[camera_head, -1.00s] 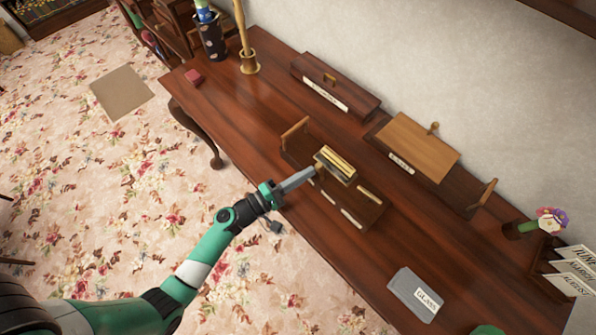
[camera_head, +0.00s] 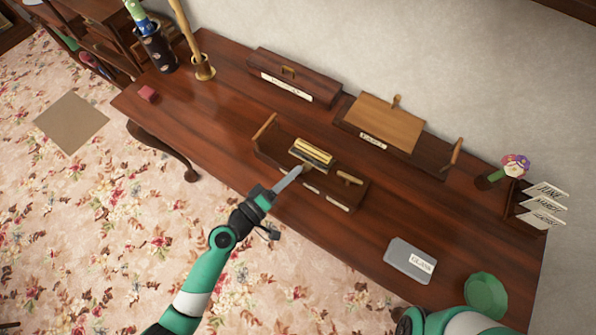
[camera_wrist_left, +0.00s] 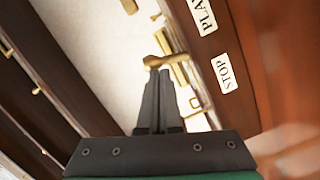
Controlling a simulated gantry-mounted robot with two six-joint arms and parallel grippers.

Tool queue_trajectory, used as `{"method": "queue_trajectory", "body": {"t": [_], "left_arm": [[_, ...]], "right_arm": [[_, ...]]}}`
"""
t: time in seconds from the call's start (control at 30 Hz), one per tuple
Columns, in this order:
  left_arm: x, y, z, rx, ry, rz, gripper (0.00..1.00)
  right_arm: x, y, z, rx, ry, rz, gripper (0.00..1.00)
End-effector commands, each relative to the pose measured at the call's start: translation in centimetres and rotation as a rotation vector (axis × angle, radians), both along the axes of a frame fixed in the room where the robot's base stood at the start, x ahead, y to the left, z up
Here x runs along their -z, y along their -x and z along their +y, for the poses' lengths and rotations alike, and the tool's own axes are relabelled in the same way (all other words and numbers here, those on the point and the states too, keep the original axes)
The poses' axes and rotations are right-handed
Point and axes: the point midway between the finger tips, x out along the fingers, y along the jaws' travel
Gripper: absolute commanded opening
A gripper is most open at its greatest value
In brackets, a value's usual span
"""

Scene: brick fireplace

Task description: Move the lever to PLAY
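The dark wooden box (camera_head: 262,150) on the desk holds a brass mechanism (camera_head: 312,151) and has white labels along its front. A small brass lever (camera_wrist_left: 158,60) shows in the left wrist view, near the label STOP (camera_wrist_left: 223,73) and a cut-off label reading PLA (camera_wrist_left: 203,17). My left gripper (camera_head: 301,168) reaches the box's front edge. In the left wrist view its fingers (camera_wrist_left: 159,72) are together, with their tips at the lever. I cannot tell whether they pinch it or only touch it. My right gripper is out of view; part of my right arm shows at lower right.
Behind the box stand a long dark case (camera_head: 292,77) and a box with a light wooden lid (camera_head: 384,120). A grey labelled slab (camera_head: 405,258) and a green round object (camera_head: 486,295) lie at the right. The desk's left part (camera_head: 210,120) is mostly clear.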

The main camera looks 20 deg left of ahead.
Motion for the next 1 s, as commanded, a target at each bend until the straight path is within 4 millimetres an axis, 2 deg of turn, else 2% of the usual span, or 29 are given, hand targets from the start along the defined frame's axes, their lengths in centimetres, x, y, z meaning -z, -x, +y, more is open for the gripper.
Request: {"method": "queue_trajectory", "body": {"t": [0.07,0.53,0.77,1.0], "left_arm": [[-0.1,0.3,0.6,-0.016,-0.028,-0.002,0.0],[0.0,0.3,0.6,-0.012,-0.02,-0.002,0.0],[-0.9,1.1,1.9,0.005,-0.023,-0.004,0.0],[-1.2,6.5,3.7,0.007,-0.022,0.0,0.0]], "right_arm": [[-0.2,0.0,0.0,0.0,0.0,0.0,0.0],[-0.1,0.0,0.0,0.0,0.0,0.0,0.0],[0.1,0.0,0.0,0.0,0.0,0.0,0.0],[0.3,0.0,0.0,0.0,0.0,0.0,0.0]]}}
